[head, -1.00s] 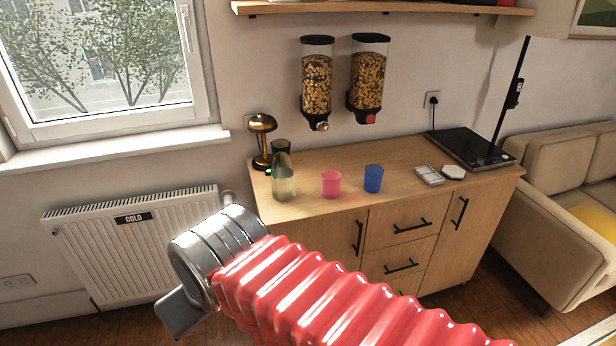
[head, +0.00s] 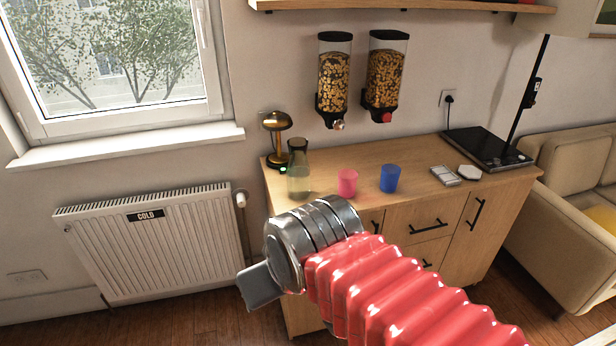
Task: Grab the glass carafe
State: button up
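The glass carafe (head: 299,174) stands upright at the left end of the wooden counter, with a dark lid and pale liquid inside. My gripper (head: 258,287) is in front of and below the carafe, apart from it, at the end of my red ribbed arm. One flat grey finger shows, pointing to the lower left. The rest of the gripper is hidden behind its metal wrist, so I cannot see whether it is open or shut.
A gold lamp (head: 277,140) stands just behind and left of the carafe. A pink cup (head: 347,183) and a blue cup (head: 390,178) stand to its right. The counter (head: 420,194) is clear between the blue cup and the white items. A radiator (head: 150,243) is at left.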

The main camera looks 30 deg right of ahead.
aim_at(298, 171)
jog(key=u, duration=0.05)
jog(key=i, duration=1)
jog(key=z, duration=0.05)
